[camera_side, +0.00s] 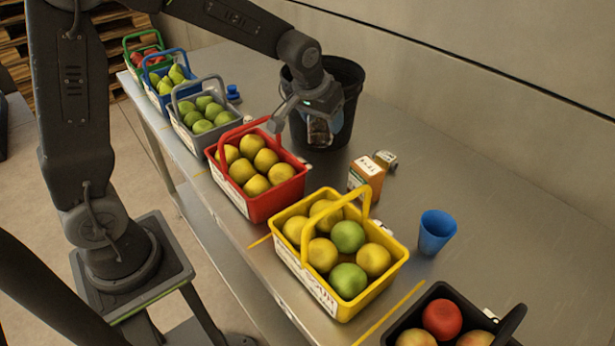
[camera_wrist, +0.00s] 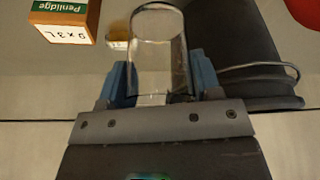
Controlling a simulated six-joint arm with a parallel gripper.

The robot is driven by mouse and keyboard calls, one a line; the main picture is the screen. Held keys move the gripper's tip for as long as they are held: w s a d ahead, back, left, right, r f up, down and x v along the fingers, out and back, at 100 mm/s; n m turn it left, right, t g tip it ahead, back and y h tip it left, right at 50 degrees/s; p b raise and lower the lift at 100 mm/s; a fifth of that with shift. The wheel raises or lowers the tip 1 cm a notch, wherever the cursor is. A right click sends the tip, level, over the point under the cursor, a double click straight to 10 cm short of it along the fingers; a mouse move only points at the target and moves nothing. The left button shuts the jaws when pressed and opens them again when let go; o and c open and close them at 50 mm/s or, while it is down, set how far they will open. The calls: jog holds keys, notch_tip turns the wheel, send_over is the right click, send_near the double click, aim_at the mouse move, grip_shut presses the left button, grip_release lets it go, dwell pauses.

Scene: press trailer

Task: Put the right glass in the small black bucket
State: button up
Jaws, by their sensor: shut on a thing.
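My gripper (camera_side: 324,124) is shut on a clear glass (camera_side: 319,133), seen between its blue fingers in the wrist view. There the glass (camera_wrist: 156,45) sits between the fingertips (camera_wrist: 160,82). In the side view the glass and gripper are in front of the black bucket (camera_side: 352,112) and hide part of its wall. The bucket (camera_wrist: 232,45) also shows in the wrist view, to the right of the glass, with its wire handle. The glass is outside the bucket; its height above the table is hard to tell.
An orange-and-white carton (camera_side: 364,178) and a small jar (camera_side: 386,160) stand right of the bucket. A blue cup (camera_side: 437,232) is farther right. Fruit baskets, including red (camera_side: 270,205) and yellow (camera_side: 347,308) ones, line the table's front edge. The table (camera_side: 480,190) is clear behind the cup.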

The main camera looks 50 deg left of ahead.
jog(key=shift+s+a+f, duration=0.2)
jog(key=shift+a+f, duration=0.15)
jog(key=shift+a, duration=0.3)
jog(key=shift+a+r, duration=0.15)
jog(key=shift+a, duration=0.1)
notch_tip(320, 180, up, 17)
jog(key=w+a+n+y, duration=0.1)
jog(key=w+a+n, duration=0.2)
jog(key=w+a, duration=0.4)
notch_tip(320, 180, down, 16)
jog(key=s+a, duration=0.1)
jog(key=shift+a+r+g, duration=0.15)
jog(key=shift+r+g, duration=0.05)
jog(key=shift+g, duration=0.1)
jog(key=o, duration=0.7)
jog(key=shift+s, duration=0.1)
